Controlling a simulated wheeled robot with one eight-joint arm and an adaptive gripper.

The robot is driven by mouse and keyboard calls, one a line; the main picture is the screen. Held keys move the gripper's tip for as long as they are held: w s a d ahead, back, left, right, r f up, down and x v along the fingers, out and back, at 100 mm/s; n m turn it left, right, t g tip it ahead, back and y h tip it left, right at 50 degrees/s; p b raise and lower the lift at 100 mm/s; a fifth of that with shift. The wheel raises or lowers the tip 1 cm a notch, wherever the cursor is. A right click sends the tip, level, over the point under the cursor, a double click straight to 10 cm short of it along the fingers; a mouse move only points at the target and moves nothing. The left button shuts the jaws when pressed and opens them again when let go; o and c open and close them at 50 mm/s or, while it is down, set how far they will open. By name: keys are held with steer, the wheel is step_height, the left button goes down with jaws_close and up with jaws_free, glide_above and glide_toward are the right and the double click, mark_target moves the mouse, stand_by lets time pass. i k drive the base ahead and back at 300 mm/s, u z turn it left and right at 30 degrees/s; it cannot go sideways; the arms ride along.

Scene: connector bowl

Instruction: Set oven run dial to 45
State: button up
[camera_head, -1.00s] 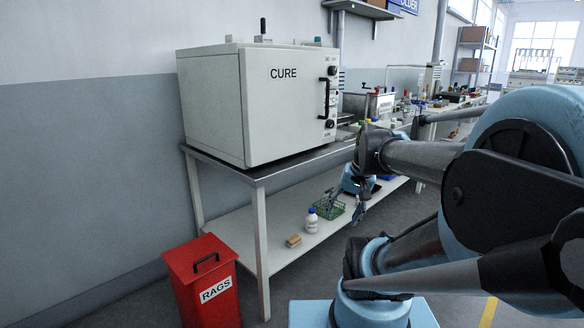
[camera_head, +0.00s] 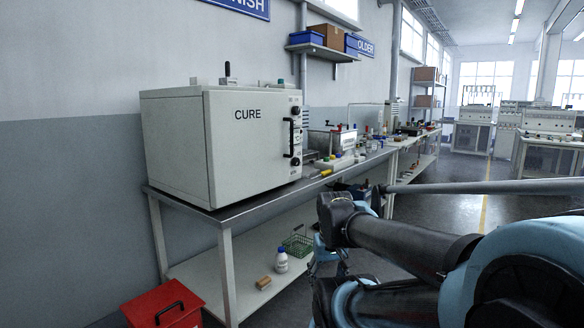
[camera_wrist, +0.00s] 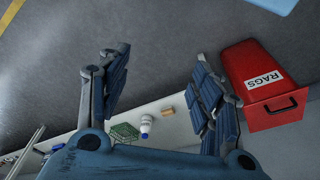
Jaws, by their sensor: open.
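The white oven marked CURE (camera_head: 180,140) stands on a steel-topped bench in the head view. Its control strip on the right side of the front carries dark dials, an upper one (camera_head: 295,112) and a lower one (camera_head: 295,162), with a black handle (camera_head: 291,138) between them. The dial markings are too small to read. My gripper (camera_wrist: 158,90) shows in the wrist view with its two blue padded fingers wide apart and nothing between them. It points down toward the floor and the bench's lower shelf, away from the dials. In the head view my arm partly hides it.
The bench (camera_head: 226,203) has a lower shelf with a green wire basket (camera_head: 297,244), a white bottle (camera_head: 281,261) and a tan block (camera_head: 263,283). A red RAGS bin (camera_head: 160,306) stands at the bench's left end. Bottles and small items crowd the benchtop right of the oven.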

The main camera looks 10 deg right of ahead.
mark_target(296, 162)
steer(key=u, duration=1.3)
steer(key=k, duration=0.7)
steer(key=z, duration=1.6)
steer(key=i, duration=1)
steer(key=u, duration=0.05)
